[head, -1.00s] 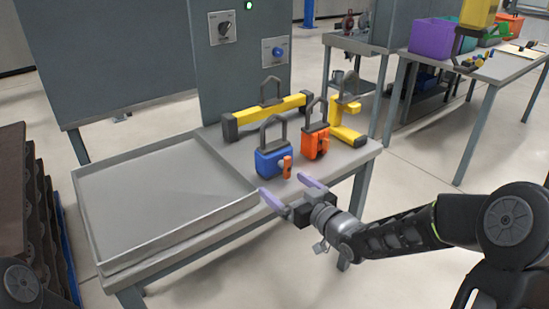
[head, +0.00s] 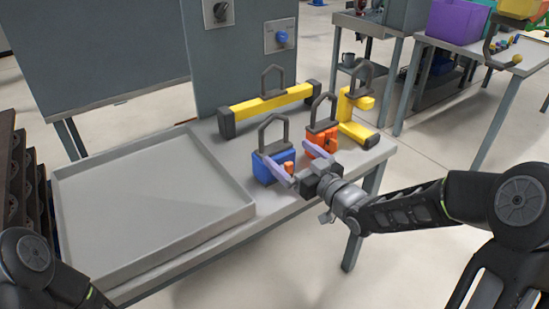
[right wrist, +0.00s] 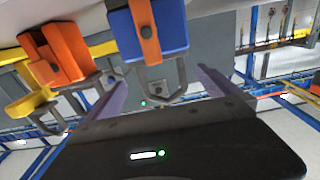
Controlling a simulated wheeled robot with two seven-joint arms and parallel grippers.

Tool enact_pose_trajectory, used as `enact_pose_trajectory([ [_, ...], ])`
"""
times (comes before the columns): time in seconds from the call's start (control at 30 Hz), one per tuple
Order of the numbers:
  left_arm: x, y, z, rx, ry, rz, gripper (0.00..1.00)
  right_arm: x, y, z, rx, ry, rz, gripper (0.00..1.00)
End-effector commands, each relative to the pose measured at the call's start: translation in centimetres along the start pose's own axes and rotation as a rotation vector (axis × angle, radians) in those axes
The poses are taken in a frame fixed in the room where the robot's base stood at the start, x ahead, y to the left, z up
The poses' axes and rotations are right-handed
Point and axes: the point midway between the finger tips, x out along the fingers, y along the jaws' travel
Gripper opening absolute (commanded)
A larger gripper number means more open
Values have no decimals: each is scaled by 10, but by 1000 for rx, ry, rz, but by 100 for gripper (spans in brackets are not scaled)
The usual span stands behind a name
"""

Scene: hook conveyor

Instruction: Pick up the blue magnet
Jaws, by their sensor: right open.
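The blue magnet (head: 262,172) stands on the grey table, with a dark loop handle on top and an orange lever in front. My right gripper (head: 286,151) is open in front of it, and its purple fingers partly cover the magnet. In the right wrist view, the magnet (right wrist: 172,32) appears upside down. Its handle shows between the spread fingers (right wrist: 158,78), with no clear contact. My left arm shows at the lower left, but its gripper is out of view.
An orange magnet (head: 322,137) stands close to the right of the blue one. A yellow bar (head: 270,104) with a handle lies behind, and a yellow clamp-shaped piece (head: 357,130) stands farther right. A shallow grey tray (head: 60,225) at left is empty.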

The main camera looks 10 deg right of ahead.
Motion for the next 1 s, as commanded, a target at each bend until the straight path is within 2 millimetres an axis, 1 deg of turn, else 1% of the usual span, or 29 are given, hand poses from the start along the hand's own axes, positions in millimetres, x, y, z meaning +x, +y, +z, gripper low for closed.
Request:
enact_pose_trajectory([
  [0.23,0,0,0,0,1,0,40,23,-1,0,0,1,-2,100],
  [0.53,0,0,0,0,1,0,40,25,0,0,0,0,0,100],
  [0.63,-1,1,0,0,1,0,40,30,0,-1,1,0,-1,100],
  [0.77,-3,1,0,0,1,0,40,47,-1,-1,1,1,-2,100],
  [0.9,-4,2,0,0,1,0,40,68,-1,-1,2,1,-2,100],
  [1.0,-4,2,0,0,1,0,40,76,0,-1,0,0,-1,100],
])
